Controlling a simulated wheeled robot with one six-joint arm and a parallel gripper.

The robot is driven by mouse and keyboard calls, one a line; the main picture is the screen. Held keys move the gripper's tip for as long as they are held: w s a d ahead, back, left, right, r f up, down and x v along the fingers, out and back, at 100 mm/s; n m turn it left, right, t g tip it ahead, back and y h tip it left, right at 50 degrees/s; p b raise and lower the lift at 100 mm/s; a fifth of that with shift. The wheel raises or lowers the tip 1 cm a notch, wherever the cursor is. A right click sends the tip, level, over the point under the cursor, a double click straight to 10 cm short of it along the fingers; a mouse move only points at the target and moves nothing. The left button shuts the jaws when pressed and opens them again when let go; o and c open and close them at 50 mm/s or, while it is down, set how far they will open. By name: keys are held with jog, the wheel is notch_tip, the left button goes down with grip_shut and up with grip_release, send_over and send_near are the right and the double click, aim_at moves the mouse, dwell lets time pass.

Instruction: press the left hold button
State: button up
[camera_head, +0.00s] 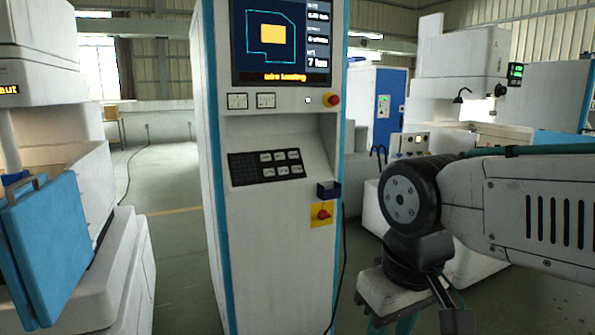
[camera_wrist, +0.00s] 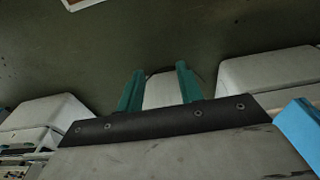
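A tall white control cabinet (camera_head: 270,240) with blue edges stands in the middle of the head view. On its front is a dark button panel (camera_head: 267,167) with several small pale buttons in two rows. Their labels are too small to read, so I cannot tell which is the left hold button. My gripper shows low at the right of the head view, pointing down, well apart from the panel and partly cut off by the frame edge. In the wrist view my gripper (camera_wrist: 160,86) has its two teal fingers apart, with a pale shape seen between or beyond them.
Above the panel are a lit screen (camera_head: 283,42), two small plates and a red knob (camera_head: 333,100). A dark blue holder (camera_head: 328,190) and a red switch (camera_head: 322,215) on yellow sit below right. White machines flank the cabinet; a blue door (camera_head: 48,250) hangs open left.

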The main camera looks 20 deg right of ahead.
grip_shut()
dwell(1.5)
